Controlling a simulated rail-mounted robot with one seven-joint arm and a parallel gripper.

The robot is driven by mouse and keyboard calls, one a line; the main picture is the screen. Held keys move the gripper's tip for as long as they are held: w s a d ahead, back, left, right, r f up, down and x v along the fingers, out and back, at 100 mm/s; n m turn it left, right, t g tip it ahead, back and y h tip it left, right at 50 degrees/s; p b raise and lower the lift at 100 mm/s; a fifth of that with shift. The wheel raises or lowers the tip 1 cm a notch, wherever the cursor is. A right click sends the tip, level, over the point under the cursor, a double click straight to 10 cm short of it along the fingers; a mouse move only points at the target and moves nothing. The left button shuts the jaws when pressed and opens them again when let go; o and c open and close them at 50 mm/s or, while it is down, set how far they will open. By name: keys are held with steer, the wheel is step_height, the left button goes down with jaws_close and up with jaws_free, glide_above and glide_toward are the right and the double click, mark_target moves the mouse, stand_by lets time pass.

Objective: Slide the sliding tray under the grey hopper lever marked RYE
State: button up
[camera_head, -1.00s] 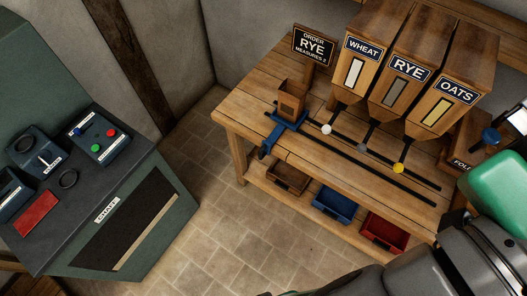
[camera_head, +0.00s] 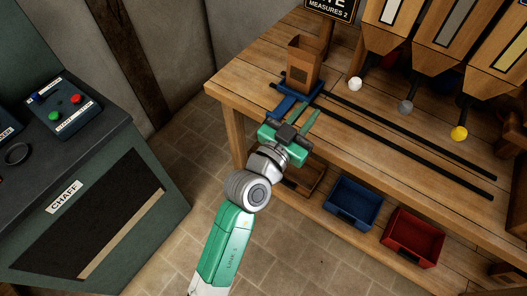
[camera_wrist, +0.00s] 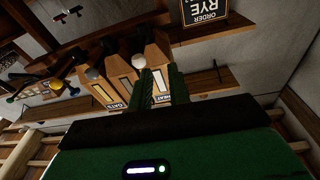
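The blue sliding tray (camera_head: 287,104) sits at the left end of two dark rails, carrying an open brown box (camera_head: 304,66). The grey lever knob (camera_head: 405,107) hangs under the middle hopper (camera_head: 441,32), between the white knob (camera_head: 355,84) and the yellow knob (camera_head: 459,133). The RYE label is out of the head view now. My gripper (camera_head: 299,113) is at the tray's front side, fingers pointing at it. In the wrist view, my gripper's fingers (camera_wrist: 161,86) stand apart with a gap between them.
The rails (camera_head: 400,133) run clear to the right along the wooden bench (camera_head: 240,87). Brown, blue (camera_head: 353,202) and red (camera_head: 413,238) bins sit on the lower shelf. A green console marked CHAFF (camera_head: 65,197) stands at left. The order sign (camera_wrist: 204,12) shows in the wrist view.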

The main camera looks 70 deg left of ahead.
steer(key=s+a+f+n+g+y+b, duration=0.2)
steer(key=s+a+f, duration=0.25)
steer(key=f, duration=0.55)
steer(key=s+a+f+n+g+y+b, duration=0.1)
steer(key=s+a+f+n+g+b, duration=0.15)
steer(key=s+f, duration=0.55)
steer(key=shift+m+t, duration=0.25)
steer(key=shift+m, duration=0.3)
steer(key=x, duration=0.3)
steer(key=f+x, duration=0.1)
steer(key=x, duration=0.6)
steer(key=shift+w+d+f, duration=0.2)
steer(key=shift+w+d, duration=0.1)
steer(key=shift+w, duration=0.2)
jaws_close()
